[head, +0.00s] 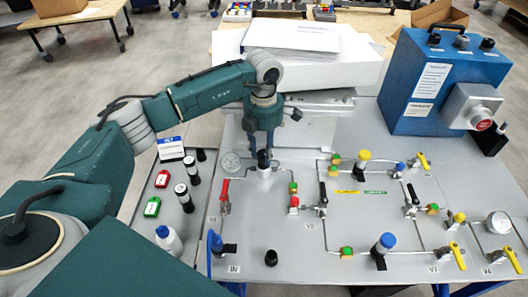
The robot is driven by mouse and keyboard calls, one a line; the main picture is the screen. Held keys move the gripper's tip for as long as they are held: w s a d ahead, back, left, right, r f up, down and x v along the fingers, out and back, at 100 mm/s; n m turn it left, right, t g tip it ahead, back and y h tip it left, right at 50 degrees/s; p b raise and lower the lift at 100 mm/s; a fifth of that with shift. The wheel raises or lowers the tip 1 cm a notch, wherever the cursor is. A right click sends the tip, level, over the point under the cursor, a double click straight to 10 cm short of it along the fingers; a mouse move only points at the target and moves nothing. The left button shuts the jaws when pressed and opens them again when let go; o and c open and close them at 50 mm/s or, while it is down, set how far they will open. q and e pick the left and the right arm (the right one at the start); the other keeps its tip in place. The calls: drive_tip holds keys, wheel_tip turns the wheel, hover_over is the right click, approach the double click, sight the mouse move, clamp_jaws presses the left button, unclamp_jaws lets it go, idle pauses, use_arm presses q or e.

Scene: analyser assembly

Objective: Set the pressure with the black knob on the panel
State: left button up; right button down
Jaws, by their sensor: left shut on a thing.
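The panel (285,224) is a grey board with pipes, valves and gauges, lying in front of me. The black knob (263,159) stands at the panel's upper left, on top of a pipe corner. My left gripper (263,148) points straight down over it from the left arm and is shut on the knob. The fingers hide the knob's upper part. A round gauge (231,162) sits just left of the knob. My right gripper is not in view.
A red-handled valve (224,192) is below left of the knob. A blue box (437,85) with a red button stands at the back right. Bottles and padlocks stand at left, near my arm.

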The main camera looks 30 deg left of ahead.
sight(262, 154)
use_arm(q)
drive_tip(key=o, duration=1.1)
drive_tip(key=shift+s+a, duration=0.1)
drive_tip(key=shift+s, duration=0.05)
drive_tip(key=shift+o, duration=0.2)
drive_tip(key=shift+r, duration=0.1)
wheel_tip(262, 154, up, 12)
